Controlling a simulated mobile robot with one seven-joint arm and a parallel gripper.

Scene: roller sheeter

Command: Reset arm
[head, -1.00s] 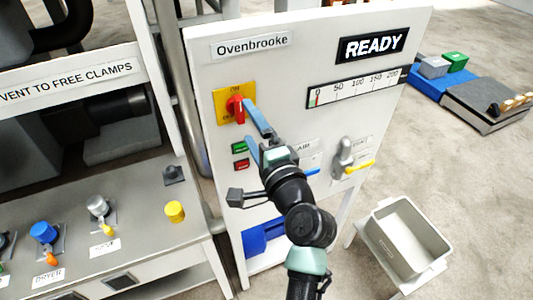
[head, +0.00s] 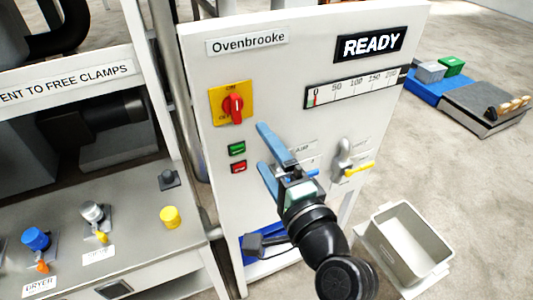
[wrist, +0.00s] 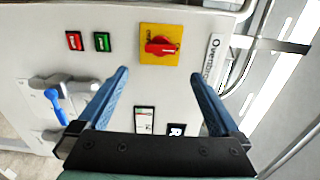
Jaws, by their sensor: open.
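My gripper (head: 264,154) is in front of the white control panel (head: 205,75), below and to the right of the red rotary switch (head: 233,107) on its yellow plate. The two blue fingers are spread apart with nothing between them. In the wrist view my gripper (wrist: 160,80) shows both fingers open, and the red switch (wrist: 161,46) lies beyond and between the fingertips, apart from them. The green button (head: 237,149) and red button (head: 238,167) are just left of the fingers.
A lever with a yellow handle (head: 360,169) is on the panel's right side. A grey bin (head: 381,249) stands at lower right. A bench with a yellow button (head: 170,217) and blue knob (head: 36,239) is at left.

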